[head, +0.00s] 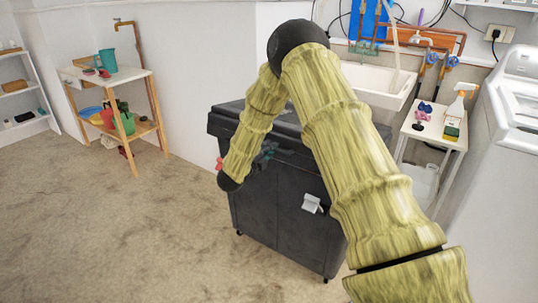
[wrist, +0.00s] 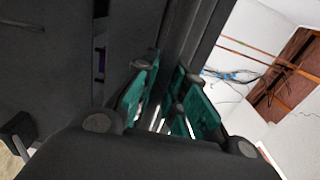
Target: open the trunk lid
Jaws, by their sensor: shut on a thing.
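The trunk (head: 285,210) is a dark grey box with a pale latch (head: 312,204) on its front. Its dark lid (head: 228,118) lies along the top, partly hidden behind my arm; I cannot tell whether it is raised at all. My gripper (head: 268,150) is at the upper front of the trunk, just under the lid's front edge. In the wrist view, the green finger pads of my gripper (wrist: 168,88) close on the dark edge of the lid (wrist: 188,35). The exact contact is hard to see.
A white sink (head: 372,82) stands behind the trunk. A small white table (head: 440,132) with bottles and a white appliance (head: 510,130) are at the right. A wooden shelf (head: 140,76) stands at the left. The carpet left of the trunk is clear.

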